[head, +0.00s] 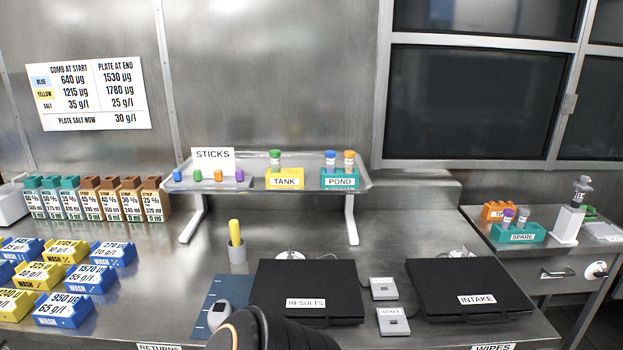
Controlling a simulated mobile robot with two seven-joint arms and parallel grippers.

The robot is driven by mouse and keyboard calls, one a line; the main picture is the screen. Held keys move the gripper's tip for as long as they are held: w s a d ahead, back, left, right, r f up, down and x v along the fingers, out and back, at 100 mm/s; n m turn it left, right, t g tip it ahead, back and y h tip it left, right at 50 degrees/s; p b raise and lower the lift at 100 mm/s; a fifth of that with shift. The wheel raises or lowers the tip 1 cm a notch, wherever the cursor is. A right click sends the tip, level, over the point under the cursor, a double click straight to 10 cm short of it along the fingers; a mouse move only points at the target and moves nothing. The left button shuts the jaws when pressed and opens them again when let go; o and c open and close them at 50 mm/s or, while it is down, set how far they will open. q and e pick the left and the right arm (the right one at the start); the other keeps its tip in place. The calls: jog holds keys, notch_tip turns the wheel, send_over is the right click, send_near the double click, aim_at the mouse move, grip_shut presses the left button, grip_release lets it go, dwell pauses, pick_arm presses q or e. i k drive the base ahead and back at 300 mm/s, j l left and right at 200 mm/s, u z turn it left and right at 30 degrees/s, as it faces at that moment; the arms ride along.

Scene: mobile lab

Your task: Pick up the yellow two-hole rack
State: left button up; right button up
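The yellow two-hole rack (285,182), labelled TANK, sits upright on the raised clear shelf (320,205) at the back of the bench. A tube with a green cap (275,158) stands in its left part; no tube shows in its right part. A teal rack (340,182) labelled POND stands to its right with two tubes, one blue-capped and one orange-capped. Neither of my grippers shows. A dark rounded part with an orange edge, apparently of my own arm, enters at the bottom middle, well below the shelf.
Coloured sticks stand by the SticKS sign (213,161) on the shelf's left. Black cases labelled RESULTS (306,280) and INTAKE (465,280), a grey cup with a yellow stick (237,250) and small grey devices occupy the front. Blue and yellow WASH blocks fill the left.

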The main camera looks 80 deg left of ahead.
aim_at(287, 177)
jog(key=u, duration=2.6)
